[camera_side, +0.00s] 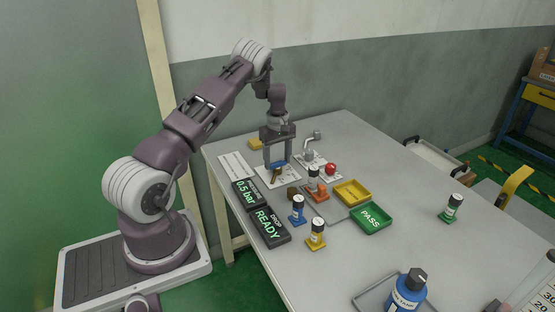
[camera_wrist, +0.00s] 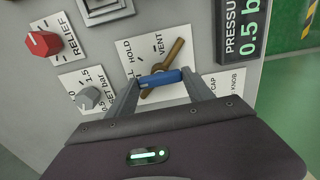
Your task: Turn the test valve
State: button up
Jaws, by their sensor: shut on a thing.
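The test valve is a brass bar (camera_wrist: 173,52) with a blue piece (camera_wrist: 160,77) across it, on a white plate (camera_wrist: 130,54) marked HOLD and VENT; a third label is partly hidden. In the wrist view the brass bar slants up and right, its upper end beside VENT. My gripper (camera_wrist: 160,80) is shut on the blue piece, one finger at each end of it. In the side view my gripper (camera_side: 277,161) points straight down over the valve (camera_side: 276,174).
The pressure display (camera_side: 249,192) reads 0.5 bar; the drop display (camera_side: 269,226) reads READY. A red knob (camera_wrist: 43,43) marked RELIEF and a grey knob (camera_wrist: 88,97) are close by. Several capped columns, a yellow tray (camera_side: 352,193) and a green PASS tray (camera_side: 371,218) stand nearby.

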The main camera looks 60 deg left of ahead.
jog(key=o, duration=1.4)
jog(key=shift+c, duration=0.2)
